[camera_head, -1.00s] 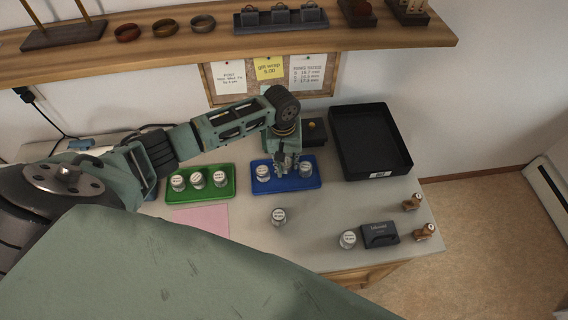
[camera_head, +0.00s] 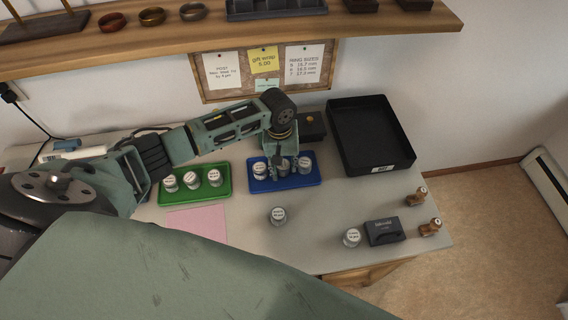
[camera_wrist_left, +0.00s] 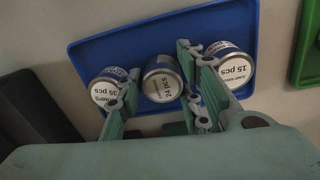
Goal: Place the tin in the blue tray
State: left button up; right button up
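The blue tray (camera_head: 312,182) lies on the table and holds three white-lidded tins in a row. The middle tin (camera_head: 283,167) stands upright in the tray, and in the left wrist view this tin (camera_wrist_left: 162,84) reads "24 pcs". My left gripper (camera_head: 284,172) is low over the tray with its fingers on either side of the middle tin. In the wrist view the left gripper (camera_wrist_left: 160,78) looks open, with small gaps beside that tin. A tin (camera_head: 260,171) stands to its left and another (camera_head: 304,165) to its right. My right gripper is not in view.
A green tray (camera_head: 222,191) with three tins lies to the left. Loose tins (camera_head: 278,215) (camera_head: 351,237) stand in front, near a dark block (camera_head: 384,231) and wooden stamps (camera_head: 430,227). A black tray (camera_head: 372,160) lies at right. A shelf (camera_head: 330,32) hangs above.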

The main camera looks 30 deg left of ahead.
pick_arm(q)
notch_tip(320, 180, up, 12)
jog(key=b, duration=0.1)
jog(key=shift+a+r, duration=0.15)
jog(key=shift+a, duration=0.2)
jog(key=shift+s, duration=0.15)
dwell(0.5)
